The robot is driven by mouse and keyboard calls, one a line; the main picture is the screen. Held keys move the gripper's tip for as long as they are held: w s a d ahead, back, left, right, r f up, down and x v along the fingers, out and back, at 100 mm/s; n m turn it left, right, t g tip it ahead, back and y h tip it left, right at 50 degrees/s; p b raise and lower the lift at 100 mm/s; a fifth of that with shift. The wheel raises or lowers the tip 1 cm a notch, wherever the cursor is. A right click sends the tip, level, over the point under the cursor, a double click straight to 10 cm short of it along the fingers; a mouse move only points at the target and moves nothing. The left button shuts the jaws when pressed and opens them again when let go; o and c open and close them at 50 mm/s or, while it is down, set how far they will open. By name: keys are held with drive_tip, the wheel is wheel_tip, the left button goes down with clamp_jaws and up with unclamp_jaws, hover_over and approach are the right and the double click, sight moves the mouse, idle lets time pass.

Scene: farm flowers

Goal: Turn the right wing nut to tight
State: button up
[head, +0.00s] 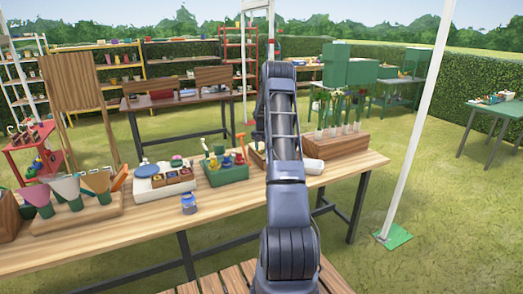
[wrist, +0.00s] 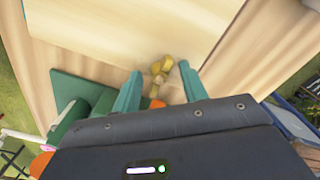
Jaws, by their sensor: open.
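A yellow wing nut (wrist: 160,67) shows in the wrist view, close to the pale wooden surface. My gripper (wrist: 160,72) is open, with its two teal fingers on either side of the wing nut in the picture. I cannot tell whether either finger touches it. A small orange part shows just below the nut, partly hidden by my gripper body. No second wing nut shows clearly. In the head view my arm hides the spot at the bench where my gripper works.
The wooden bench (head: 130,228) carries a green tray (head: 228,173), a blue jar (head: 188,204), a white cylinder (head: 312,166) and a wooden planter (head: 340,143) near my arm. A green block (wrist: 72,95) lies left of my fingers. A white pole (head: 418,130) stands at right.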

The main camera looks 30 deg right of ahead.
clamp_jaws()
